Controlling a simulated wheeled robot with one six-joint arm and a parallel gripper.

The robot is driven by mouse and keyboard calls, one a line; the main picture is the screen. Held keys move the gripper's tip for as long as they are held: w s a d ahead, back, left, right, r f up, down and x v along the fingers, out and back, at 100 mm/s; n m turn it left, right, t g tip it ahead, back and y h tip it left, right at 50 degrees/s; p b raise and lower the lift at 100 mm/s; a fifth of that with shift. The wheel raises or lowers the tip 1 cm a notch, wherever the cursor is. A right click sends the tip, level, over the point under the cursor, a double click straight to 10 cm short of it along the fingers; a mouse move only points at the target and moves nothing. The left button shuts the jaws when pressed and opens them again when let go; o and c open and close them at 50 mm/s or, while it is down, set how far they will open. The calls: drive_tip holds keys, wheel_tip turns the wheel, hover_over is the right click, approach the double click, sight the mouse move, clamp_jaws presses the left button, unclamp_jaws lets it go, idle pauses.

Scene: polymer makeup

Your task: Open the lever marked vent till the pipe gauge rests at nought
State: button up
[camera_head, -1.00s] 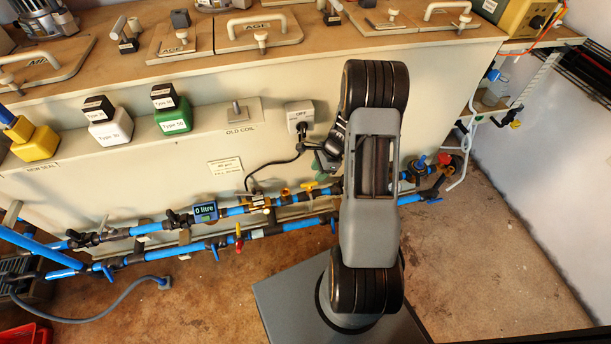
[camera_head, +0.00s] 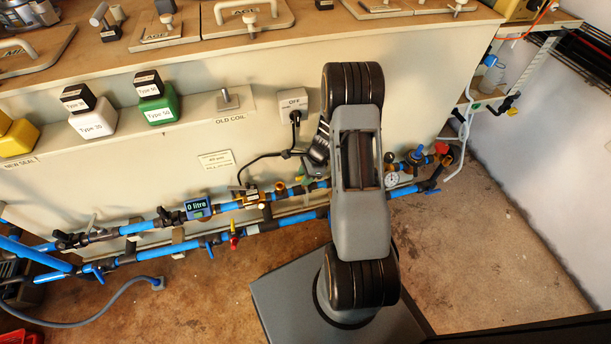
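A small round white dial, which looks like the pipe gauge (camera_head: 391,180), sits on the upper pipe just right of my arm. Its needle is too small to read.
A blue meter (camera_head: 197,209) reads 0 litre. A socket marked OFF (camera_head: 293,102) has a black cable hanging beside my gripper. The cream cabinet front (camera_head: 120,180) rises behind the pipes. A hose (camera_head: 100,318) lies on the floor, left. Floor at right is clear.

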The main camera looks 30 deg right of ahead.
clamp_jaws()
drive_tip(key=shift+r+n+g+p, duration=0.1)
drive_tip(key=shift+n+g+p, duration=0.3)
drive_tip(key=shift+n, duration=0.3)
drive_tip(key=shift+o, duration=0.7)
unclamp_jaws()
drive_tip(key=p+v, duration=0.3)
drive_tip(key=v, duration=0.4)
drive_tip(key=shift+r, duration=0.15)
drive_tip(key=shift+d, duration=0.15)
